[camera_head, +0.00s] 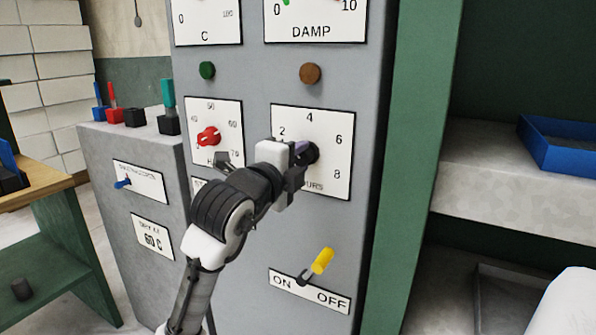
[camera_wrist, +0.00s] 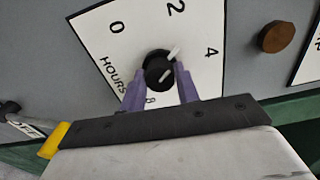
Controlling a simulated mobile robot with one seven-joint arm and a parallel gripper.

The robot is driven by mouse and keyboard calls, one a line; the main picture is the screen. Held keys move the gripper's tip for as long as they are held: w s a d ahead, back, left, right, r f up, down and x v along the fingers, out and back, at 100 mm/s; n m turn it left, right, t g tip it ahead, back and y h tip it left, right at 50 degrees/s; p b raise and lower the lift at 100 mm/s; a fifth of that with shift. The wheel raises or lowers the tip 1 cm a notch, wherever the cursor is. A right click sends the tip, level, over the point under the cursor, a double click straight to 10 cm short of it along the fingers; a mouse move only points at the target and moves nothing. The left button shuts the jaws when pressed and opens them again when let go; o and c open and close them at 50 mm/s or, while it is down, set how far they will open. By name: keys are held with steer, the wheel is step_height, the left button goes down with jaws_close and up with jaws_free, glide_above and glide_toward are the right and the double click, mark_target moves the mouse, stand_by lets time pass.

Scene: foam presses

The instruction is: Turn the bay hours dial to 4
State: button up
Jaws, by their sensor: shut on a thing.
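The bay hours dial is a black round knob (camera_wrist: 155,66) with a white pointer, on a white plate (camera_wrist: 95,30) marked HOURS with numbers around it. In the wrist view the pointer lies between 2 and 4, about midway. My gripper (camera_wrist: 160,74) has its two purple fingers shut on the knob, one on each side. The 6 is hidden behind a finger there. In the head view the plate (camera_head: 330,118) is on the grey cabinet front, and my gripper (camera_head: 305,153) covers most of the knob and part of the word HOURS.
A red dial (camera_head: 208,137) is on the plate to the left. A brown button (camera_head: 310,74) and a green button (camera_head: 207,70) sit above. A yellow ON/OFF lever (camera_head: 322,261) juts out below. Shelves with a blue tray (camera_head: 570,162) are at right.

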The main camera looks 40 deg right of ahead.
steer(key=m+b, duration=0.2)
steer(key=m, duration=0.2)
steer(key=shift+f+m, duration=0.15)
steer(key=shift+m, duration=0.15)
steer(key=shift+m+b, duration=0.45)
steer(key=shift+m, duration=0.95)
steer(key=o, duration=1)
steer(key=shift+c, duration=0.2)
steer(key=b+v, duration=0.1)
steer(key=v, duration=1.3)
steer(key=shift+d, duration=0.1)
